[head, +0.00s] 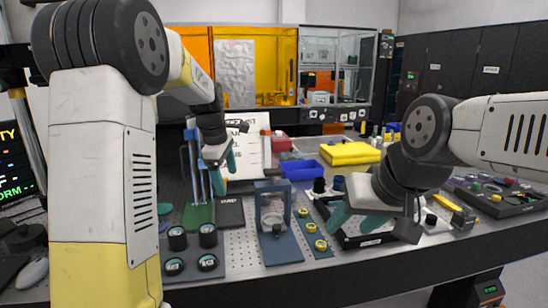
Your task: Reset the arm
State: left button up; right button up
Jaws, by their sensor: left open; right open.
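My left arm rises large at the left, and its gripper (223,172) hangs above the back left of the bench, near a blue upright stand (190,160). It looks open, with nothing seen between its teal-tipped fingers. My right arm comes in from the right. Its gripper (374,222) is open and low over a dark open tray (352,240) near the bench's front edge. Nothing is visible between its fingers, and the gripper and wrist hide part of the tray. I cannot tell whether the fingers touch it.
Several black round pieces sit on a grey board (235,262) at left. A dark case (500,200) lies at right.

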pick_arm(q)
jog(key=s+r+m+t+h, duration=0.1)
jog(key=s+r+m, duration=0.25)
jog(key=s, duration=0.45)
jog(key=s+r+m+t+h, duration=0.1)
jog(key=s+r+m, duration=0.3)
jog(key=s, duration=0.5)
jog(key=s+f+m+t, duration=0.1)
jog(key=s+f+m, duration=0.2)
jog(key=s+m, duration=0.6)
jog(key=s, duration=0.3)
jog(key=shift+s+f+y, duration=0.15)
jog(key=shift+s+y, duration=0.05)
jog(key=shift+y, duration=0.2)
